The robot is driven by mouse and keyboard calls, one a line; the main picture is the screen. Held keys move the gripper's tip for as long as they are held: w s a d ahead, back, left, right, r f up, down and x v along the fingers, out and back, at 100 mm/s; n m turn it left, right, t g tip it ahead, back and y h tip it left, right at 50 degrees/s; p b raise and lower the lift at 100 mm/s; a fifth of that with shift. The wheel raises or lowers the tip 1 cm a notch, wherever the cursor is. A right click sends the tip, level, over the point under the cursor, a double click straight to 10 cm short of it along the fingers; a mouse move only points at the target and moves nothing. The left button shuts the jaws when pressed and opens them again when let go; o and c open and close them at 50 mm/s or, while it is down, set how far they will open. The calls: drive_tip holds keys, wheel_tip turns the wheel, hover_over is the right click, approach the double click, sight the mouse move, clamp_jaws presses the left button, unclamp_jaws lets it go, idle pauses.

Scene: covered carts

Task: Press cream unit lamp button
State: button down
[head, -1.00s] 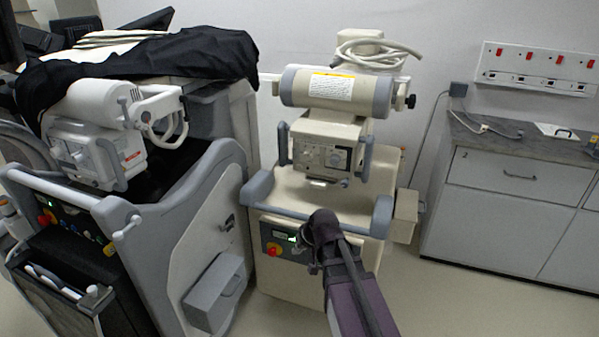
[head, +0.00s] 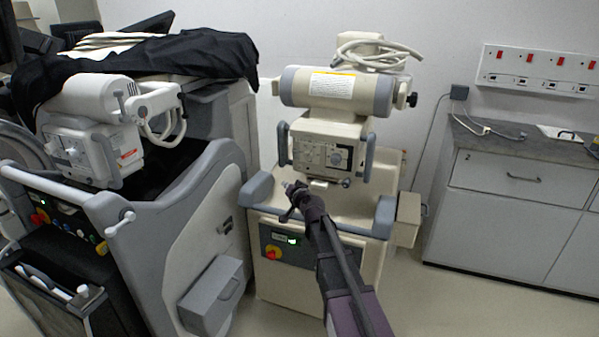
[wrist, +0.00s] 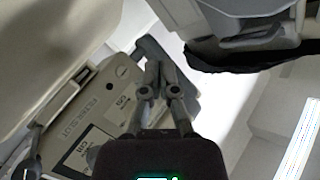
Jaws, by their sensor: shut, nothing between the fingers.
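The cream unit (head: 300,210) stands against the wall in the middle of the head view. Its tube head carries a front panel (head: 325,152) with a dial and small controls. I cannot tell which control is the lamp button. My gripper (head: 288,187) is shut and empty, in front of and below the panel's lower left, apart from it as far as I can see. In the wrist view my gripper (wrist: 158,70) points up the picture, with the panel (wrist: 95,115) tilted to its left, partly hidden by the gripper body.
A larger grey-white unit (head: 190,240) with a black cloth (head: 150,60) stands close at the left. The cream unit's grey handle bar (head: 335,226) runs below my arm. A grey cabinet (head: 510,210) is at the right, with open floor before it.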

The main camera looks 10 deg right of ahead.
sight(295, 166)
drive_tip(key=shift+w+d+r+h, duration=0.15)
drive_tip(key=shift+w+d+h, duration=0.05)
drive_tip(key=shift+w+h, duration=0.1)
drive_tip(key=shift+w, duration=0.15)
drive_tip(key=w+d, duration=0.4)
drive_tip(key=w, duration=0.3)
drive_tip(key=shift+w+d, duration=0.15)
idle(0.5)
drive_tip(key=shift+w+d, duration=0.45)
drive_tip(key=shift+w, duration=0.35)
idle(2.6)
drive_tip(key=shift+s+a, duration=0.1)
drive_tip(key=shift+s, duration=0.1)
drive_tip(key=shift+s+a, duration=0.3)
drive_tip(key=shift+s, duration=0.25)
drive_tip(key=shift+s, duration=0.1)
idle(0.4)
drive_tip(key=shift+s+a, duration=0.45)
drive_tip(key=shift+s, duration=0.25)
drive_tip(key=shift+s+a, duration=0.4)
drive_tip(key=shift+s, duration=0.3)
drive_tip(key=shift+s+a, duration=0.45)
drive_tip(key=shift+s, duration=0.25)
